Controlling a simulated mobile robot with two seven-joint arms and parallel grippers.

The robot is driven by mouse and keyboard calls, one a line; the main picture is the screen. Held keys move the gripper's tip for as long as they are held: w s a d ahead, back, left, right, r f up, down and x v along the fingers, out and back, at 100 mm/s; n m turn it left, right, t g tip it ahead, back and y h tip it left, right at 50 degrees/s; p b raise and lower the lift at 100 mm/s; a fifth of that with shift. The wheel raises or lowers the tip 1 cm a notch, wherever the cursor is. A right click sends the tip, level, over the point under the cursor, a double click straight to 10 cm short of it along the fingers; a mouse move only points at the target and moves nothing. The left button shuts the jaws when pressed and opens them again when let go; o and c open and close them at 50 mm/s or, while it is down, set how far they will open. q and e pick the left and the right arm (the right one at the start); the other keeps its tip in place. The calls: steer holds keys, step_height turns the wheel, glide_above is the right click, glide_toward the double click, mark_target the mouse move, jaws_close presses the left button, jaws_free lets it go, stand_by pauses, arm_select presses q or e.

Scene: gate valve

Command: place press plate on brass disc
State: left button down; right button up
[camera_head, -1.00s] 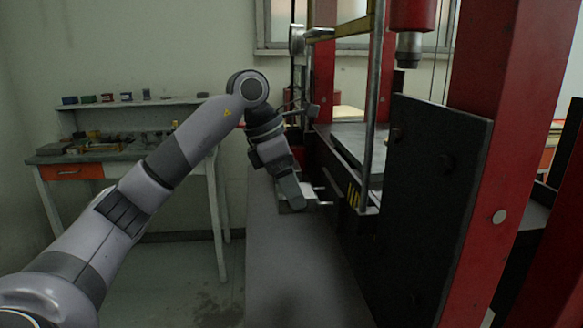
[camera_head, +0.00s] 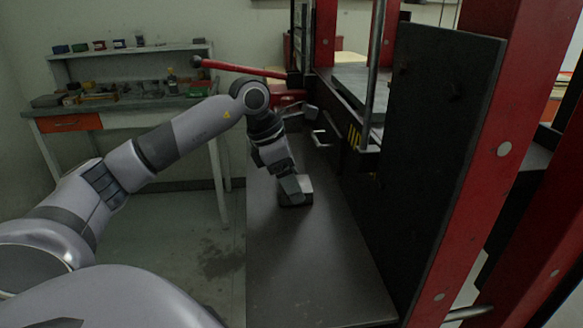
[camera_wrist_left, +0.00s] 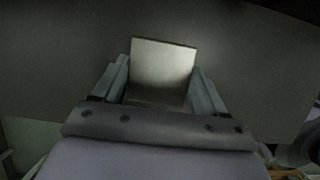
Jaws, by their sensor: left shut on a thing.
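A square, pale metal plate (camera_wrist_left: 163,72), which I take to be the press plate, sits between the two fingers of my left gripper (camera_wrist_left: 160,85) in the left wrist view. In the head view my left gripper (camera_head: 296,190) is shut on it, and a small light face of the plate (camera_head: 305,184) shows at the fingertips. The gripper points down at the dark bench top; I cannot tell whether the plate touches it. I see no brass disc in either view. My right gripper is not in view.
The dark bench top (camera_head: 300,262) is bare towards me. The red press frame (camera_head: 480,150) and its black side plate (camera_head: 440,130) stand close on the right. A metal handle (camera_head: 320,138) sticks out behind the gripper. A workbench with an orange drawer (camera_head: 70,123) stands at left.

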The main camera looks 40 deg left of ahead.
arm_select(q)
steer(key=shift+f, duration=0.1)
stand_by(0.3)
steer(key=shift+c, duration=0.3)
jaws_free()
steer(key=shift+f, duration=0.15)
